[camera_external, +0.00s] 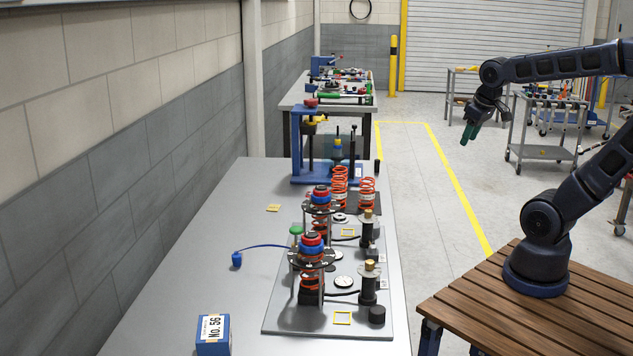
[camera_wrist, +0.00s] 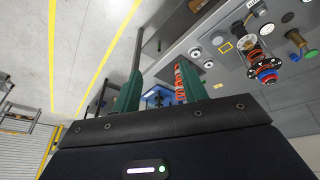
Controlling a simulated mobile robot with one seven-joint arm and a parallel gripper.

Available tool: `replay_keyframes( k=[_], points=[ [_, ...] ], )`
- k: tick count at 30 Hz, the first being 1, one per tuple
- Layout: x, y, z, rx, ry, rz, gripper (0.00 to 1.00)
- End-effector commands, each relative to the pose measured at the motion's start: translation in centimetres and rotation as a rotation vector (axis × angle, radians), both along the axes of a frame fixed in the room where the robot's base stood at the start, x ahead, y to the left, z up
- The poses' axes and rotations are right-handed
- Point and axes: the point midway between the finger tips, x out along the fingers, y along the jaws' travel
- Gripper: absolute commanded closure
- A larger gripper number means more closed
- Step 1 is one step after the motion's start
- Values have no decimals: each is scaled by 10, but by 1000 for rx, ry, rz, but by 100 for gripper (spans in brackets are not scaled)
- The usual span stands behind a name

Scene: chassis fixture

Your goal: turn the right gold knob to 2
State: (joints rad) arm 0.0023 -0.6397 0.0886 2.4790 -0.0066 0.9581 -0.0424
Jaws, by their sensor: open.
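Two gold knobs top black upright cylinders along the right side of the grey fixture plate (camera_external: 285,318). The nearer gold knob (camera_external: 369,265) and the farther gold knob (camera_external: 367,213) look alike, and their number marks are too small to read. A gold-coloured top (camera_wrist: 294,36) shows near the right edge of the wrist view; I cannot tell which knob it is. My gripper (camera_external: 468,134) hangs in the air over the floor, right of the bench and well apart from both knobs. In the wrist view its green fingers (camera_wrist: 160,88) are spread and empty.
Red-and-blue capped spring assemblies (camera_external: 312,250) stand left of the knobs. Orange springs (camera_external: 340,186) and a blue press frame (camera_external: 297,145) stand farther back. A blue box (camera_external: 213,335) sits at the bench's near end. Space between my gripper and the bench is clear.

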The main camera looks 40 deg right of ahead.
Motion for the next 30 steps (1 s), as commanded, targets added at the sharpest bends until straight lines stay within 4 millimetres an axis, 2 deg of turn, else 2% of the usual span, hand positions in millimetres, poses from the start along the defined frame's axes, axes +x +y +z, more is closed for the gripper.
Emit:
replay_keyframes(
  k=[1,6,15,24,30],
  points=[
    [11,9,-2,-19,23,33,57],
    [44,42,-7,-74,79,148,57],
    [95,108,-29,-136,176,367,57],
    [132,185,-63,-148,267,598,57],
    [146,234,-86,-133,314,740,57]
  ],
)
